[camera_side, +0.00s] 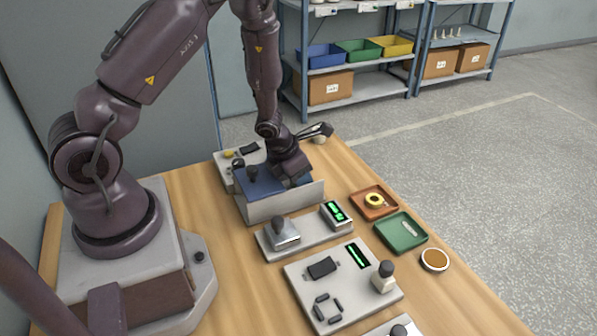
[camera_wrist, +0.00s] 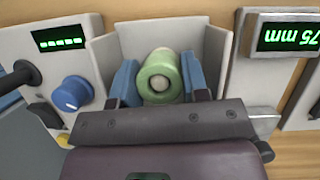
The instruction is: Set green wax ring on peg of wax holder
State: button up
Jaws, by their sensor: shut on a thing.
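The green wax ring (camera_wrist: 158,75) is between the two blue fingers of my gripper (camera_wrist: 158,82) in the wrist view. The fingers are shut on its left and right sides. A pale round end, perhaps the peg (camera_wrist: 160,84), shows in the middle of the ring. I cannot tell how far the ring is down on it. Grey upright walls (camera_wrist: 211,54) stand around the ring on several sides, apparently the wax holder. In the side view my gripper (camera_side: 291,182) is low over a grey and blue station (camera_side: 283,205), and the ring is hidden there.
A unit with a green display and a blue knob (camera_wrist: 72,95) stands close on the left in the wrist view. A 75 mm display (camera_wrist: 287,34) is on the right. In the side view an orange tray (camera_side: 390,207), a green tray (camera_side: 420,239) and a round cup (camera_side: 434,261) lie towards the table edge.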

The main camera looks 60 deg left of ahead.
jog(key=shift+f, duration=0.1)
jog(key=o, duration=1)
